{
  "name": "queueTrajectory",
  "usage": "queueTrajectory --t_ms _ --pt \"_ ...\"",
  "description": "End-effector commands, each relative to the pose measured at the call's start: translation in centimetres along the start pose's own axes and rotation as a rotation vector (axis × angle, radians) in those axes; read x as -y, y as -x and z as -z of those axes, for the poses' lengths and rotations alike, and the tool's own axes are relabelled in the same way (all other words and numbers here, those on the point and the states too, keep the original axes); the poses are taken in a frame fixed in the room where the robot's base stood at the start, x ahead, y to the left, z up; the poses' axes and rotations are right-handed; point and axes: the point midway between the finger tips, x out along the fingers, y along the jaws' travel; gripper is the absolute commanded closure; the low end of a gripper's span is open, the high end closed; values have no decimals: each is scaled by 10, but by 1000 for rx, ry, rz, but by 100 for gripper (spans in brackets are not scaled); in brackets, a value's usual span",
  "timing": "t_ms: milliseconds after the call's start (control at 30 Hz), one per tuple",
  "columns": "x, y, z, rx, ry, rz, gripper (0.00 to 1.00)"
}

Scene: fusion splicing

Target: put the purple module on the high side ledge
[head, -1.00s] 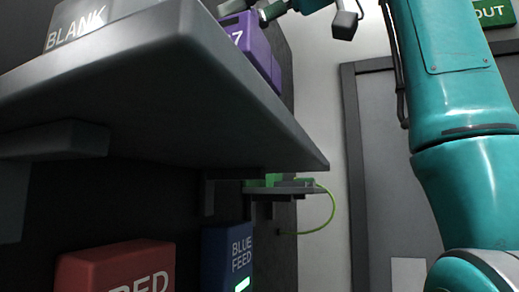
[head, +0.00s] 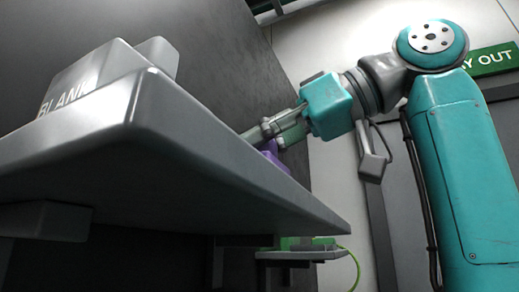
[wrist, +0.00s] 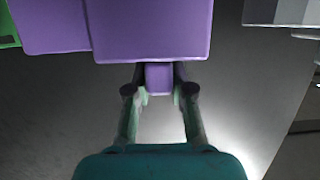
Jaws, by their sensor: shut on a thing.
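The purple module (wrist: 150,28) fills the top of the wrist view, and its small purple tab (wrist: 158,78) sits between my fingers. My gripper (wrist: 158,92) is shut on that tab. In the head view my gripper (head: 272,130) is beyond the edge of a large grey ledge (head: 190,165). Only a small part of the purple module shows there (head: 270,150); the ledge edge hides the rest. I cannot tell whether the module touches a surface.
A grey block marked BLANK (head: 85,85) stands on the large ledge. A smaller ledge (head: 300,255) below carries a green item (head: 300,242) with a green cable. A dark wall is behind. A pale grey block (wrist: 283,10) shows at the wrist view's upper right.

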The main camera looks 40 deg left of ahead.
Motion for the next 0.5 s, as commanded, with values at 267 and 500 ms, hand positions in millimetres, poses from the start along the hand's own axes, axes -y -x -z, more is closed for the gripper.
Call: queueTrajectory --t_ms 267,500 --pt "1 -3 -10 -1 1 0 100" --pt "0 -4 -12 0 0 0 100"
